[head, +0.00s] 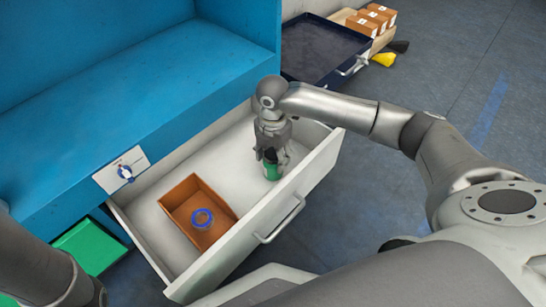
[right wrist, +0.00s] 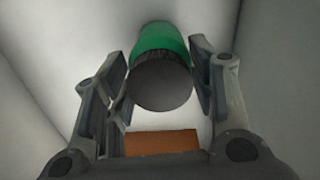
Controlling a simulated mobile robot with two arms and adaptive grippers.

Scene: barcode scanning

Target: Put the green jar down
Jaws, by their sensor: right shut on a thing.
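The green jar (head: 272,171) with a dark lid is inside the open white drawer (head: 235,150), towards its right end. It is upright or nearly so, at or just above the drawer floor; I cannot tell if it touches. My right gripper (head: 270,153) comes from above and is shut on the jar near its lid. In the right wrist view the jar (right wrist: 162,42) sits between the two fingers, its round dark lid (right wrist: 161,83) facing the camera. My left gripper is out of view; only part of the left arm shows at lower left.
A brown open box (head: 182,196) with a blue ring (head: 202,218) stands in the left part of the drawer. The blue cabinet (head: 140,95) rises behind. A dark tray (head: 325,50), small brown boxes (head: 372,18) and a yellow object (head: 384,59) lie beyond. Drawer floor around the jar is clear.

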